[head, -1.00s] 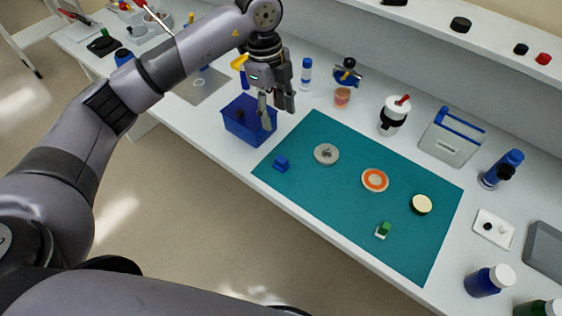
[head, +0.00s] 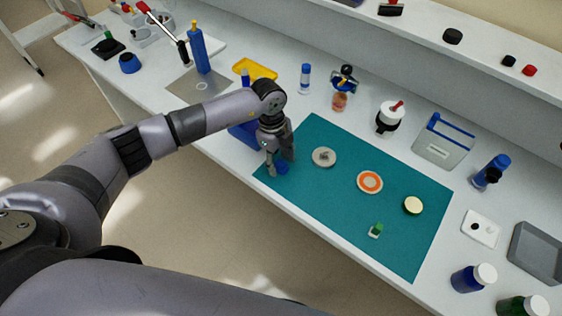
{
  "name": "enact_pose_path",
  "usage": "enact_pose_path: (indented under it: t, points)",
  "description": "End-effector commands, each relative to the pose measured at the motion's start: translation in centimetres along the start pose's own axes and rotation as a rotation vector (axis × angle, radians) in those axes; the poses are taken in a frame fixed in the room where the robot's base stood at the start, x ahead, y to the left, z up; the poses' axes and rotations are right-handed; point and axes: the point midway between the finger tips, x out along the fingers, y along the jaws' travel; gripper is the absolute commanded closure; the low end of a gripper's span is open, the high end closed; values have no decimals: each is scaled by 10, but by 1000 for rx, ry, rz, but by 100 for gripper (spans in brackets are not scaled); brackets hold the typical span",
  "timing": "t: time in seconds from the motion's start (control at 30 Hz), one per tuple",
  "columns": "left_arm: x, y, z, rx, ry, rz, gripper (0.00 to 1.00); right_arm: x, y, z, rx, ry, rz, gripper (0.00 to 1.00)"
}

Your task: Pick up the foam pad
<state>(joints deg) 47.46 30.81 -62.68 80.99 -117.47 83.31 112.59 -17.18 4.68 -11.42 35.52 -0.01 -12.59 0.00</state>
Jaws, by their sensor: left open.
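The teal mat (head: 330,205) lies on the white bench. Its left end holds a small blue block (head: 283,168), partly hidden by my left gripper. My left gripper (head: 277,162) points down, open, with its fingers just above or beside this block; I cannot tell whether they touch it. Also on the mat are a grey disc (head: 324,157), an orange-ringed white disc (head: 370,182), a pale yellow round piece (head: 413,205) and a small green-and-white block (head: 376,230). Which one is the foam pad is not clear from looks alone. My right gripper is out of view.
A blue bin (head: 240,132) stands just left of the mat, mostly behind my arm. Dark bottles (head: 466,279) stand at the right.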

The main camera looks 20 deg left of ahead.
Motion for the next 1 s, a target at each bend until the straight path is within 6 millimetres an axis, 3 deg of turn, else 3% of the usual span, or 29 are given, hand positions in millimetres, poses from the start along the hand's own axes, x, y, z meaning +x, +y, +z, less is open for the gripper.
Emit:
enact_pose_path:
  t: [0.13,0.37,0.9,1.0]
  points:
    - [13,-1,-1,1,1,-1,52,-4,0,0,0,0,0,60]
    - [14,-1,-1,2,1,-3,52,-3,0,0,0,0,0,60]
    - [14,-1,-1,1,1,-2,88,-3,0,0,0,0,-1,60]
    - [14,-1,-1,1,1,-2,90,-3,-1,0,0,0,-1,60]
